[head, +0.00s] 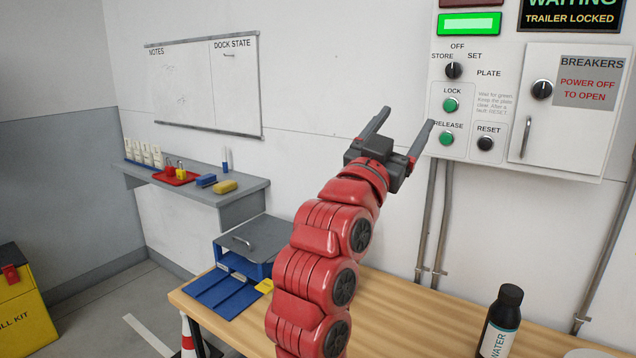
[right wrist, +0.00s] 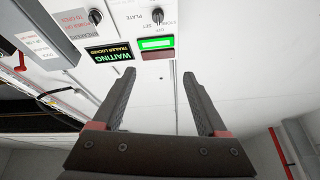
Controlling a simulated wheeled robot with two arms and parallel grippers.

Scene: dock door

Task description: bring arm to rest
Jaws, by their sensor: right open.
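My right gripper (head: 401,130) is raised in front of the white wall, above the wooden bench, just left of the control panel (head: 440,110). Its two grey fingers are spread with nothing between them. In the right wrist view the gripper (right wrist: 158,80) also shows open and empty, with the lit green display (right wrist: 156,44) beyond the fingers. My red right arm reaches up over the bench from the bottom of the head view. My left gripper is in neither view.
A water bottle (head: 502,322) stands on the wooden bench (head: 400,315) at the right. A blue organizer (head: 222,293) sits at the bench's left end. A grey shelf (head: 240,193) holds several small items. A breaker cabinet (head: 560,135) with a handle is at the right.

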